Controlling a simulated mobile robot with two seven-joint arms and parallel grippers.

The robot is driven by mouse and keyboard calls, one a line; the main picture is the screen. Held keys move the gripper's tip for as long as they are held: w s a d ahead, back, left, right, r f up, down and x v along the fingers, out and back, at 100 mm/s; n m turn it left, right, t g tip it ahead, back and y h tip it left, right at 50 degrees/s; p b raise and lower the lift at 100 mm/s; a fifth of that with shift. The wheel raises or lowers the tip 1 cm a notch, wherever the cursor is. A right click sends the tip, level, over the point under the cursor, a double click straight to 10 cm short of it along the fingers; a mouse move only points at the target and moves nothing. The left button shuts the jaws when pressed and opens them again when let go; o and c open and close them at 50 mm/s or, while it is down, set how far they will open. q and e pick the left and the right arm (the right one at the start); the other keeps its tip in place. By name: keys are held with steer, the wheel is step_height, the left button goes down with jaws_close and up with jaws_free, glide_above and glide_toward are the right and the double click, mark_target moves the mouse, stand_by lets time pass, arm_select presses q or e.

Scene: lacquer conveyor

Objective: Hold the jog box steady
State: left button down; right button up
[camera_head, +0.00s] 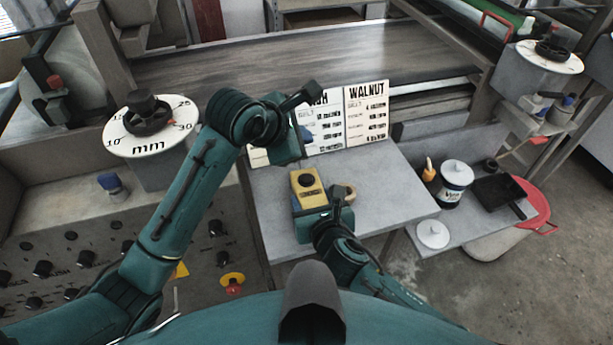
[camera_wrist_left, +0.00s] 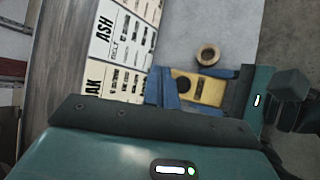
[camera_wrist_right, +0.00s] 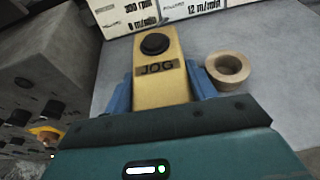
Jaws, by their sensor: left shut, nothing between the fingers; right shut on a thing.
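The jog box (camera_head: 306,190) is yellow with a black round button and a "JOG" label. My right gripper (camera_head: 318,205) is shut on it over the grey table. The right wrist view shows the jog box (camera_wrist_right: 160,80) upright between blue fingers, its button face toward the camera. My left gripper (camera_head: 304,134) is shut and empty, in front of the species cards and beyond the jog box. In the left wrist view its closed blue fingers (camera_wrist_left: 164,88) appear beside the button end of the jog box (camera_wrist_left: 205,90); I cannot tell if they touch.
A tan ring-shaped roll (camera_wrist_right: 228,69) lies just right of the jog box. Speed cards (camera_head: 366,112) stand at the table's back. A side shelf holds a labelled can (camera_head: 456,180) and a black tray (camera_head: 498,195). The grey table's right part (camera_head: 395,185) is clear.

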mark_target(303, 181)
arm_select(q)
steer(key=shift+f, duration=4.45)
steer(key=shift+f, duration=0.4)
steer(key=shift+f, duration=0.4)
steer(key=shift+r, duration=0.8)
steer(key=shift+r, duration=2.55)
